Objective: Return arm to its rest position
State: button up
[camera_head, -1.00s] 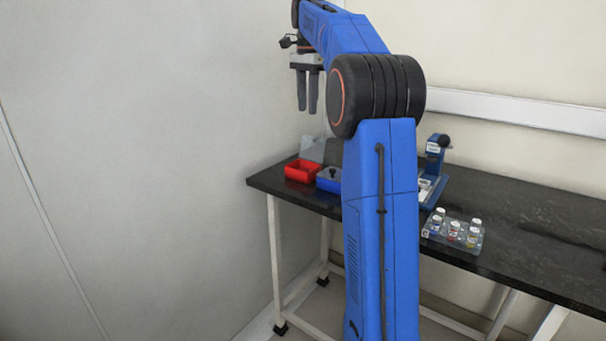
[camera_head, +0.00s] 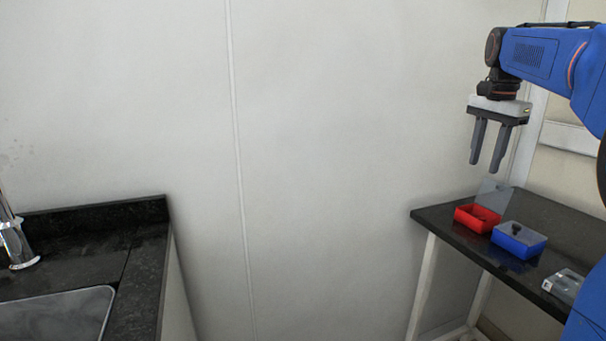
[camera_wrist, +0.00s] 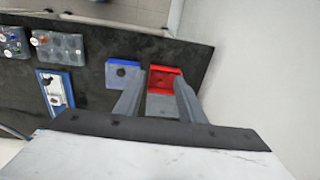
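My blue arm reaches in from the right edge of the head view. My gripper (camera_head: 484,167) hangs from it with its two grey fingers pointing down, apart and with nothing between them. It is in the air, well above the dark table (camera_head: 446,217) and clear of everything on it. In the wrist view the fingers (camera_wrist: 160,76) also stand apart, with the red bin (camera_wrist: 163,74) showing between and beyond them. The blue bin (camera_wrist: 122,73) is just left of it there.
A dark counter with a sink (camera_head: 52,318) is at left; plain wall lies between.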

jog(key=s+a+f+n+t, duration=0.1)
jog(key=s+a+f+n, duration=0.4)
jog(key=s, duration=0.3)
jog(key=s+a+f+n+t, duration=0.1)
jog(key=s+a+f+n, duration=0.1)
jog(key=s+a+f, duration=0.6)
jog(key=s+a+f+n, duration=0.1)
jog(key=s+f+n, duration=0.2)
jog(key=s+f, duration=0.4)
jog(key=s+a+f+n+t, duration=0.1)
jog(key=s+a+f+n, duration=0.1)
jog(key=s+f, duration=0.5)
jog(key=shift+s+a+n+t, duration=0.3)
jog(key=shift+s+n, duration=0.05)
jog(key=shift+n, duration=0.45)
jog(key=shift+r, duration=0.1)
